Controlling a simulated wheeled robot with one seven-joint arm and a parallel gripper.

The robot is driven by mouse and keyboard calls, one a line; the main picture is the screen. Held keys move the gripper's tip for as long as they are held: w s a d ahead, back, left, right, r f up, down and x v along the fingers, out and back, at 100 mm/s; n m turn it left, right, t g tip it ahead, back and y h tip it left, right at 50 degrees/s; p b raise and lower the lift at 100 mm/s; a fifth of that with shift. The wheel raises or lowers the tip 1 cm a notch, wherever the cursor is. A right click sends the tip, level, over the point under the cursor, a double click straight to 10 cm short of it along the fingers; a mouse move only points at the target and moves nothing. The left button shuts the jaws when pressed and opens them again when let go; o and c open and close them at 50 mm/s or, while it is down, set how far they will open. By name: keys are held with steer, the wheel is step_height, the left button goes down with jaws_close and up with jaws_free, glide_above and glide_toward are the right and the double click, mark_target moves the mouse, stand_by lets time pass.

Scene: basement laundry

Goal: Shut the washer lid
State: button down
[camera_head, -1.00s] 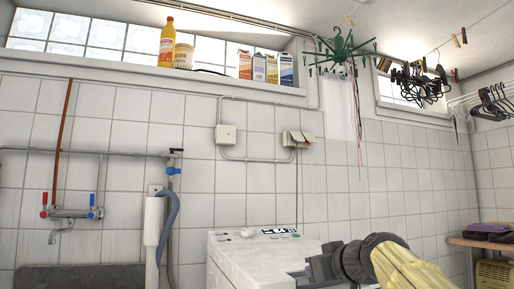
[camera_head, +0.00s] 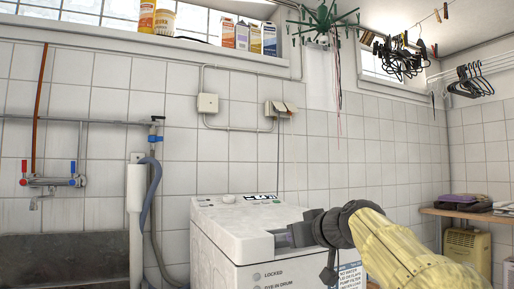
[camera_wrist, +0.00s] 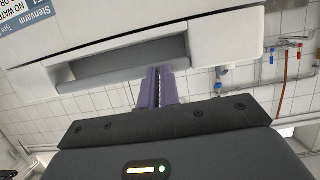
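The white washer (camera_head: 218,248) stands at bottom centre in the head view, its front panel marked "LOCKED". Its lid (camera_head: 235,217) looks low and nearly level on top, below the rear control panel; I cannot tell if it is fully shut. My gripper (camera_head: 283,238) is at the washer's upper front edge, with its purple fingers by the grey recess there. In the wrist view, the fingers (camera_wrist: 159,82) are together with nothing visible between them, pointing at the grey recess (camera_wrist: 125,65) in the washer's edge. I cannot tell whether they touch it.
A grey sink (camera_head: 65,262) with a wall tap (camera_head: 52,182) is at left. A white pipe (camera_head: 135,225) and grey hose stand between sink and washer. A wooden shelf (camera_head: 470,214) is at right. Hangers (camera_head: 470,82) hang high up.

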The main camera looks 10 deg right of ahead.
step_height(320, 180, up, 5)
steer(key=p, duration=0.3)
steer(key=s+d+f+b, duration=0.2)
steer(key=s+b, duration=0.5)
steer(key=s, duration=0.1)
steer(key=shift+s+f+b, duration=0.35)
steer(key=shift+b, duration=0.05)
steer(key=shift+d, duration=0.1)
